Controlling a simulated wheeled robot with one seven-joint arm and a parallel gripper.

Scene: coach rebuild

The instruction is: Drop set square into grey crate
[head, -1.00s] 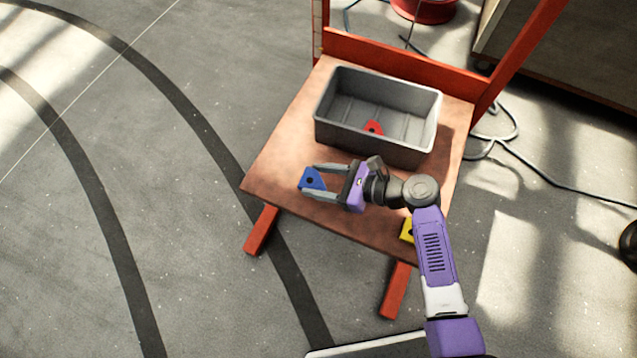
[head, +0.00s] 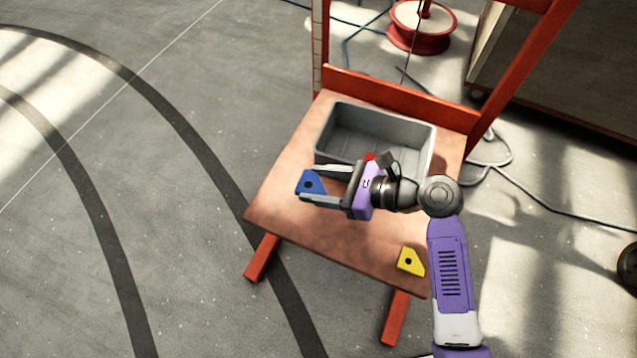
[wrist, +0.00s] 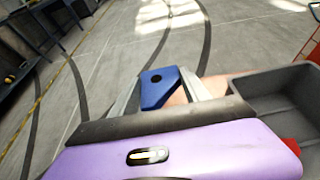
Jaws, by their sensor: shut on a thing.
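A blue set square (head: 308,185) with a dark round hole sits between the fingers of my gripper (head: 313,184), which is shut on it. In the wrist view the blue set square (wrist: 158,88) shows between both fingertips. The grey crate (head: 385,122) stands at the back of the brown table. In the wrist view the crate (wrist: 275,84) is at the right. A red piece (head: 370,156) shows just behind my wrist, mostly hidden.
A yellow set square (head: 410,261) lies near the table's front right corner. The brown tabletop (head: 300,225) is clear at the front left. An orange-red frame rail (head: 400,95) stands behind the crate, with a cable reel (head: 420,38) and cables on the floor beyond.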

